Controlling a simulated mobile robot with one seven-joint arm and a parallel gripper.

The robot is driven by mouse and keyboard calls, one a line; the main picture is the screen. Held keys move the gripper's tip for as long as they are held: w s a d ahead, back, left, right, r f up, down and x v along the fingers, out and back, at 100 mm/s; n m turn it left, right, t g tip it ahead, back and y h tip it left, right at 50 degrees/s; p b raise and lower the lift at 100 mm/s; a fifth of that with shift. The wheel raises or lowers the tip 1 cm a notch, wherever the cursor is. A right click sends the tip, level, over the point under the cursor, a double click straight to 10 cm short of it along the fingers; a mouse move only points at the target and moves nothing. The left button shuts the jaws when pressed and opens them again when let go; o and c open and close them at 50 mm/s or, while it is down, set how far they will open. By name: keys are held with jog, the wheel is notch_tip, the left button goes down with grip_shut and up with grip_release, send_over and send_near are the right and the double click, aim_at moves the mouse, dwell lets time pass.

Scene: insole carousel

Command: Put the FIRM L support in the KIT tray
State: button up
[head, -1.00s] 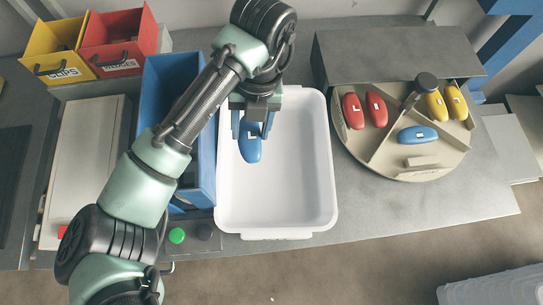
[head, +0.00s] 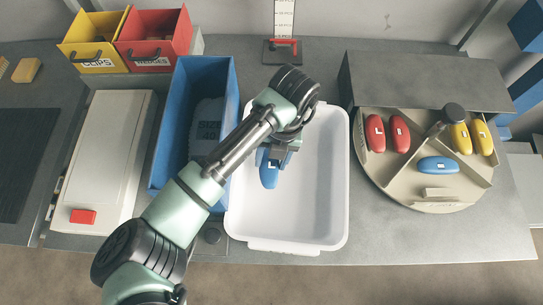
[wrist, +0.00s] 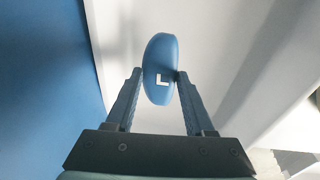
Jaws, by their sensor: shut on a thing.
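A blue support (head: 269,178) marked with a white L is held in my gripper (head: 272,158). It also shows in the wrist view (wrist: 160,52), upright between the two fingers (wrist: 159,76). No word for its firmness is readable on it. The support is over the left part of a white tray (head: 318,225), near the tray's left wall. I cannot tell its height above the tray floor. The tray looks empty, and I see no KIT label on it. My arm hides part of the tray's left side.
A tall blue bin (head: 165,150) stands just left of the tray and holds a grey labelled item. A carousel (head: 400,185) at right carries red, yellow and blue supports. A yellow CLIPS bin (head: 80,55) and a red WEDGES bin (head: 150,50) stand at back left.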

jog(key=shift+f+b, duration=0.3)
jog(key=shift+f, duration=0.35)
jog(key=o, duration=1.3)
jog(key=shift+r, duration=0.1)
notch_tip(320, 180, up, 13)
jog(key=w+d+p, duration=0.1)
jog(key=shift+d, duration=0.4)
